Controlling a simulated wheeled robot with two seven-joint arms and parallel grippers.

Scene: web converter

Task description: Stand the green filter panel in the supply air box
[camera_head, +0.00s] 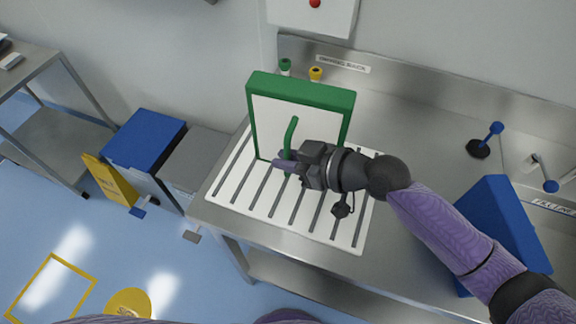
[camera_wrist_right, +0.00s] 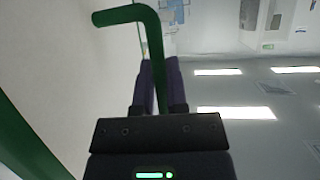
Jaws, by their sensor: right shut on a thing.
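The green filter panel (camera_head: 305,90), a green frame around a white face, is upright over the white slotted rack (camera_head: 345,235) on the steel bench. I cannot tell whether its lower edge rests in a slot. My right gripper (camera_head: 282,164) is shut on the panel's green bent handle (camera_head: 291,133). In the right wrist view the fingers (camera_wrist_right: 158,85) close on the handle (camera_wrist_right: 128,14), with the panel's white face (camera_wrist_right: 65,50) to the left. I cannot pick out the supply air box. My left gripper is not in view.
A blue panel (camera_head: 500,225) stands on the bench at right, near my right arm. Blue-handled (camera_head: 495,129) fittings are at the back right. Green-topped and yellow-topped (camera_head: 316,73) items stand behind the panel. Blue-lidded (camera_head: 145,137) and grey (camera_head: 195,158) bins stand left of the bench.

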